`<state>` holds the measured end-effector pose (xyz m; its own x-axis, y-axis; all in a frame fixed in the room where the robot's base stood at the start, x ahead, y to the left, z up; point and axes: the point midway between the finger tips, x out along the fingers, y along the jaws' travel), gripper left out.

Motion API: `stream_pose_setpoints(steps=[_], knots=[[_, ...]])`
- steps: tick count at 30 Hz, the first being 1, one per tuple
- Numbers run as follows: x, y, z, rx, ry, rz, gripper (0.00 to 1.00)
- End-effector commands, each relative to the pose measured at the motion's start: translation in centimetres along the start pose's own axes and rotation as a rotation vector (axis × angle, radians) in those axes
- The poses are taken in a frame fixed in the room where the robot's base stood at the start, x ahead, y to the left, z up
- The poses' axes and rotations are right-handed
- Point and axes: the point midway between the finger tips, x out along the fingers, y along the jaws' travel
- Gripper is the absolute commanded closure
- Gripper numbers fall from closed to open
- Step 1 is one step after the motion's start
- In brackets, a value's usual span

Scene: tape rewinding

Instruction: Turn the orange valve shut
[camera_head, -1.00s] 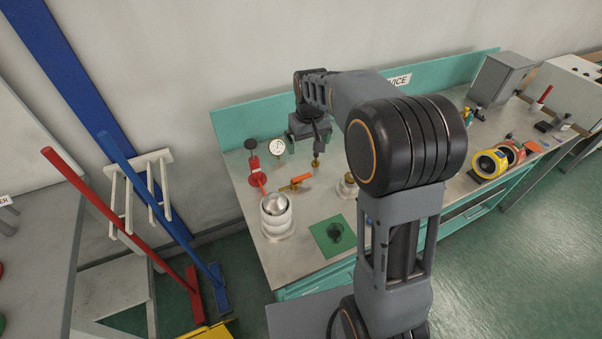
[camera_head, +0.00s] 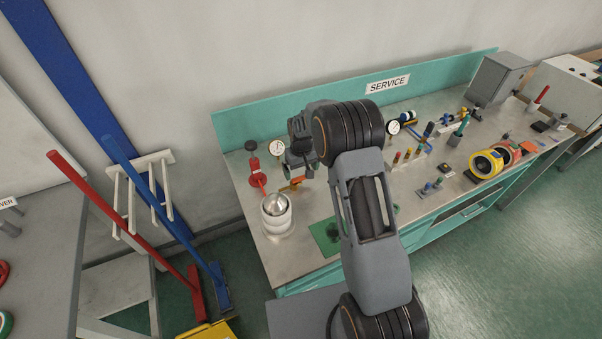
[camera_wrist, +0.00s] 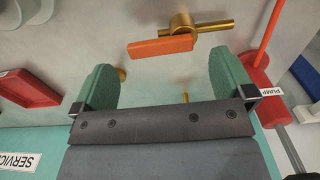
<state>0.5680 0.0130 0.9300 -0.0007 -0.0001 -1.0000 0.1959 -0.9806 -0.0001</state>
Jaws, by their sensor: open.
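The orange valve handle (camera_wrist: 160,47) is a flat bar on a brass body and pipe (camera_wrist: 212,27) in the wrist view. The bar lies roughly in line with the pipe. My gripper (camera_wrist: 160,68) is open, with its two green fingers spread wide. The handle lies just beyond the fingertips, between their lines, and no contact shows. In the head view the orange handle (camera_head: 291,185) shows just below my gripper (camera_head: 303,172), partly hidden by it.
A red pump (camera_head: 256,172) with its red lever stands left of the valve, beside a silver pot (camera_head: 276,222). A gauge (camera_head: 277,148) is behind. A green plate (camera_head: 322,240) lies in front. Brass fittings (camera_wrist: 185,97) show between my fingers. Several items stand farther right.

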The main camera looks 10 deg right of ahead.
Motion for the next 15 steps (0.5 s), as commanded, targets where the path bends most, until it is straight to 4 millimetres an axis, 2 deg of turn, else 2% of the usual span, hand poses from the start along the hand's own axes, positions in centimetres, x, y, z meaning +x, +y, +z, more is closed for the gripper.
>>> stream_pose_setpoints(steps=[6,15], knots=[[2.2,0.0,0.0,0.000,-0.001,0.000,0.00],[3.1,0.0,0.0,0.000,0.001,0.000,0.00]])
